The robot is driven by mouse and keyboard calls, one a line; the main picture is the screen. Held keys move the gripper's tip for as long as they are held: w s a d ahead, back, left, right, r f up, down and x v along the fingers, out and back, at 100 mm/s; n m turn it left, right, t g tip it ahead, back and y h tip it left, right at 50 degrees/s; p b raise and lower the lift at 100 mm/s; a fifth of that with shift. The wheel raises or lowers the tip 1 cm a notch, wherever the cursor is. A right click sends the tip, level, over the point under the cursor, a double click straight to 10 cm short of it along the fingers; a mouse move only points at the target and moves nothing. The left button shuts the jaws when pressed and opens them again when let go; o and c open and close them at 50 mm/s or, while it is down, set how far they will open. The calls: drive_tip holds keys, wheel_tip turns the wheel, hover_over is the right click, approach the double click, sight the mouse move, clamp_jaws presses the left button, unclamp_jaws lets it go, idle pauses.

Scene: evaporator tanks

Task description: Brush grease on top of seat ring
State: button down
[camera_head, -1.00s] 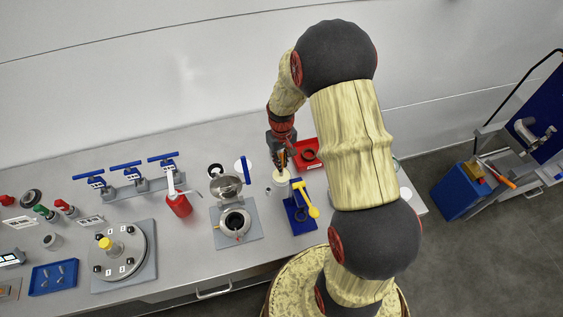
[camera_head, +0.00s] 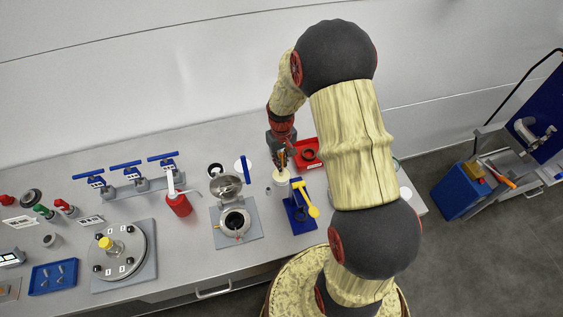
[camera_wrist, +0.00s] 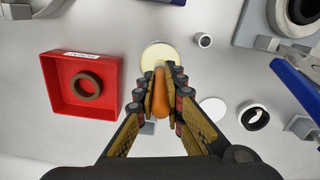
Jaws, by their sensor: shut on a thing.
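My gripper (camera_head: 281,156) is shut on the orange-brown handle of a brush (camera_wrist: 160,95), which points down at a cream-topped pot (camera_head: 282,176). In the wrist view the pot's pale round top (camera_wrist: 158,56) lies just beyond the handle. The brush's bristles are hidden, so I cannot tell whether they touch the grease. A brown ring (camera_wrist: 87,86) lies in a red tray (camera_wrist: 111,98) to the left in the wrist view. A grey vessel (camera_head: 236,224) with a raised lid stands on a grey plate; I cannot tell which ring is the seat ring.
A red bottle (camera_head: 179,204) stands left of the vessel. Blue-handled valves (camera_head: 126,166) line the bench's back.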

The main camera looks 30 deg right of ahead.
sight(281, 153)
drive_tip(key=shift+r+p, duration=2.15)
drive_tip(key=shift+r, duration=1.3)
